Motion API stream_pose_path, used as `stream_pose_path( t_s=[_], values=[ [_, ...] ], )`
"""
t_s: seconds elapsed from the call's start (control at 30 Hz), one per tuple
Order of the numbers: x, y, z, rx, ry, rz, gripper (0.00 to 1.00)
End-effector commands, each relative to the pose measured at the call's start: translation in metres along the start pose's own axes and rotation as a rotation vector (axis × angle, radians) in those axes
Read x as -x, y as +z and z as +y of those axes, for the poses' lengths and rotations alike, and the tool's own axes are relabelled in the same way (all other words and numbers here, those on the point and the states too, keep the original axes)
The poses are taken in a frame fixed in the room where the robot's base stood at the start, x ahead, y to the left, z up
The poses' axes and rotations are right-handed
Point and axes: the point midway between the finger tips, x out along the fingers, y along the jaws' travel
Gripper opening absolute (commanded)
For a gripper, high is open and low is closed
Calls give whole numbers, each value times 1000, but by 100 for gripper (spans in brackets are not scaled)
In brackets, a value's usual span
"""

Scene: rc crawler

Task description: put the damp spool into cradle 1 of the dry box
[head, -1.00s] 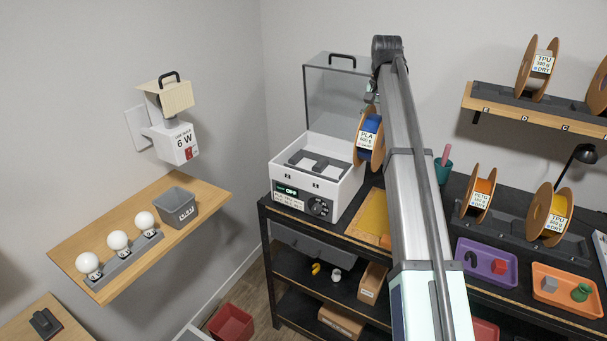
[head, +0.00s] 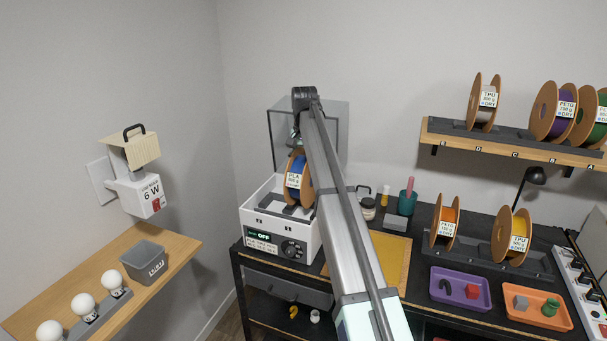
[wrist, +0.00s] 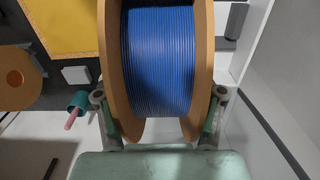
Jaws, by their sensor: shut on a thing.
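My gripper (wrist: 158,95) is shut on a spool of blue filament (head: 298,180) with tan flanges and a PLA label. The wrist view shows the blue winding (wrist: 160,55) between the two fingers, which press on the flanges. The white dry box (head: 279,232) stands on the bench with its clear lid (head: 335,125) up and its display reading OFF. The spool hangs upright over the right part of the box opening. Dark cradles (head: 270,208) show inside, partly hidden by the spool. I cannot read the cradle numbers or tell whether the spool touches a cradle.
Right of the box lie a yellow mat (head: 385,255), a small jar (head: 367,209) and a teal cup (head: 406,203). Other spools sit in a bench rack (head: 480,255) and on a wall shelf (head: 510,145). The raised lid stands behind the spool.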

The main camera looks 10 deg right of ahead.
Motion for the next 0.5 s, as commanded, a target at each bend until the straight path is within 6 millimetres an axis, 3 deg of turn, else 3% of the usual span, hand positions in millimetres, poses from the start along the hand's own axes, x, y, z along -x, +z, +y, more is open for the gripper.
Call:
stream_pose_path(
  t_s=[0.5],
  values=[
    [-39, 0, 0, 0, -1, 1, 0]
  ],
)
